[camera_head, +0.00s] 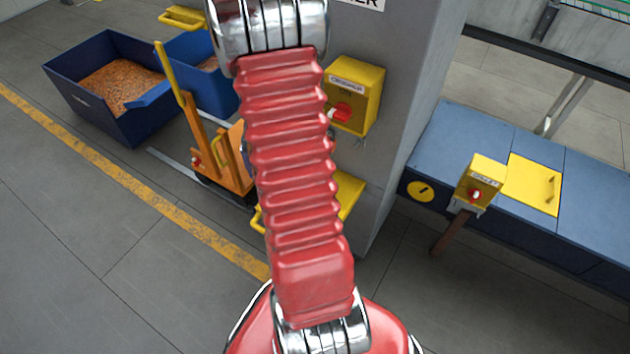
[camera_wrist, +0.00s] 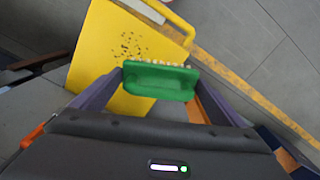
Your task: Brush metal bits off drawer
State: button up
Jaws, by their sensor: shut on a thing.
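The yellow drawer (camera_wrist: 95,60) lies below my gripper in the wrist view, with a raised handle bar along its far edge. Dark metal bits (camera_wrist: 128,46) are scattered on its surface, just beyond the brush. My gripper (camera_wrist: 160,85) is shut on a green brush (camera_wrist: 160,88) with pale bristles along its far edge. The brush overlaps the drawer in this view; I cannot tell whether the bristles touch it. In the head view the drawer (camera_head: 350,194) shows beside the grey pillar, mostly hidden by my red arm. The gripper, brush and bits are hidden there.
A yellow control box (camera_head: 355,95) with a red knob is on the grey pillar (camera_head: 412,60) above the drawer. An orange pallet truck (camera_head: 218,165) and blue bins (camera_head: 92,88) stand left. A blue conveyor (camera_head: 455,140) is right. The left foreground floor is clear.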

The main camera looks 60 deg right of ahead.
jog(key=s+d+f+m, duration=0.2)
jog(key=s+d+m, duration=0.2)
jog(key=s, duration=0.7)
jog(key=shift+s+d+m, duration=0.2)
jog(key=shift+d+m, duration=0.1)
jog(key=shift+m, duration=0.1)
